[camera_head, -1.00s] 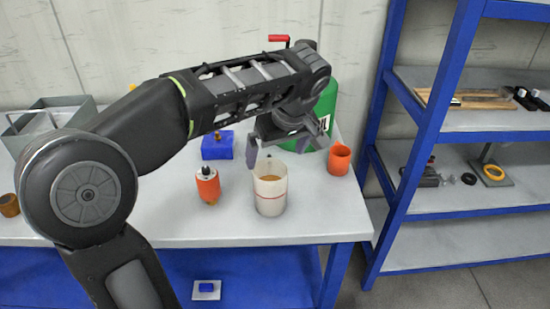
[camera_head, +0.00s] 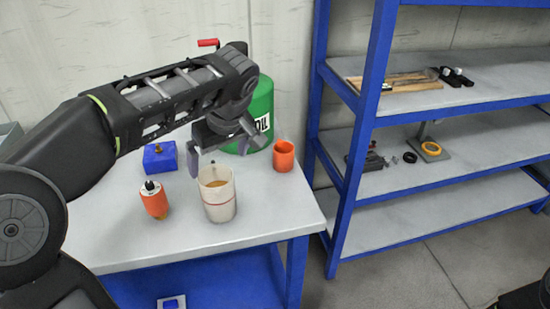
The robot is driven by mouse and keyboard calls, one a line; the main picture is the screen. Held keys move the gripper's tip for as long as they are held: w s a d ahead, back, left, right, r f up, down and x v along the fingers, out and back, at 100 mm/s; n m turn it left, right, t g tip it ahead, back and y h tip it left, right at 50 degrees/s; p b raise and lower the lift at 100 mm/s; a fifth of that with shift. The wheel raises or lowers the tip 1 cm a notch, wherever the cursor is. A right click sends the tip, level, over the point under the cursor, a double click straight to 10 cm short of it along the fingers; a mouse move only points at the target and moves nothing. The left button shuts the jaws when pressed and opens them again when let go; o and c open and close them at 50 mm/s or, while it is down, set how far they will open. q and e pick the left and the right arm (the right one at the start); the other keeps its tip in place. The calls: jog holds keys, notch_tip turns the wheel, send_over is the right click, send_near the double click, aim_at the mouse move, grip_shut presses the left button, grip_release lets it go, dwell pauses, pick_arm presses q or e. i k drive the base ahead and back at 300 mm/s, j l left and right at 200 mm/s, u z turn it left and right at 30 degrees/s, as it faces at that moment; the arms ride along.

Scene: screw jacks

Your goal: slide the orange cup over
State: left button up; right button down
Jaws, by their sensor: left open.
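The orange cup (camera_head: 284,156) stands upright near the right end of the table (camera_head: 266,230). My left gripper (camera_head: 225,154) is open and empty. In the picture it lies to the left of the orange cup, above and behind the white beaker, with a visible gap to the cup. My right gripper is not in view.
A white beaker (camera_head: 217,203) with a red line and brownish contents stands in front of my left gripper. An orange-and-black bottle (camera_head: 154,200), a blue box (camera_head: 160,157) and a green oil can (camera_head: 262,103) stand nearby. A blue shelf rack (camera_head: 352,160) is at the right.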

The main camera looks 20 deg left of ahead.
aim_at(283, 151)
jog(key=i+j+z, duration=0.15)
jog(key=z, duration=0.25)
jog(key=i+j+z, duration=0.15)
jog(key=j+z, duration=0.3)
jog(key=l, duration=0.1)
